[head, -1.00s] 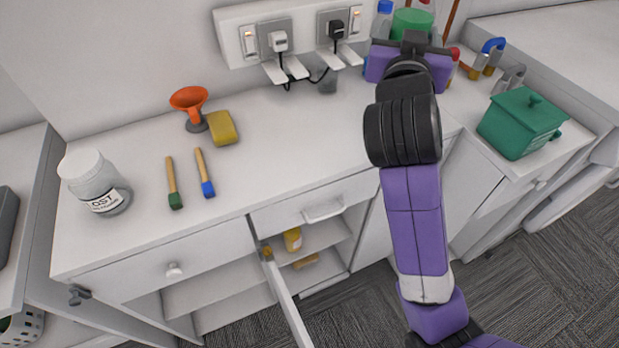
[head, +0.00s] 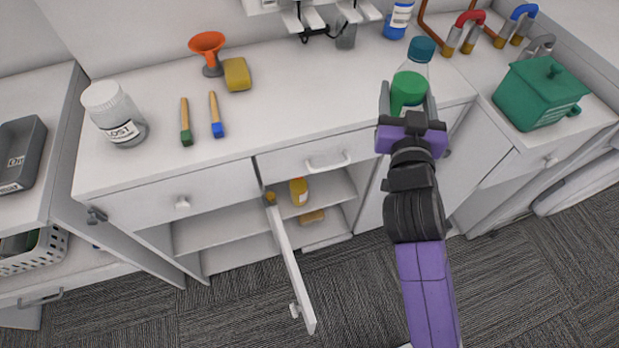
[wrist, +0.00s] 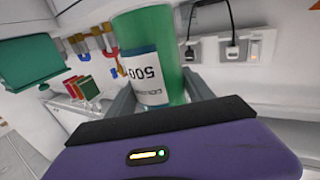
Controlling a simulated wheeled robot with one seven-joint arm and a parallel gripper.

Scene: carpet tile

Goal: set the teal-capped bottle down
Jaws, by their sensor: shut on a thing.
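The teal-capped bottle (head: 408,87) is clear, with green liquid in its lower part and a teal cap on top. In the head view it looks roughly upright at the right end of the white counter. My gripper (head: 408,103) is shut on it, one finger on each side. In the wrist view the bottle (wrist: 180,60) fills the middle between the fingers, its "500" label upside down in the picture. I cannot tell whether the base touches the counter.
Red and blue pipe bends (head: 468,30) and a green pot (head: 540,95) are to the right. The middle counter (head: 300,95) is clear. A cabinet door (head: 290,265) hangs open below.

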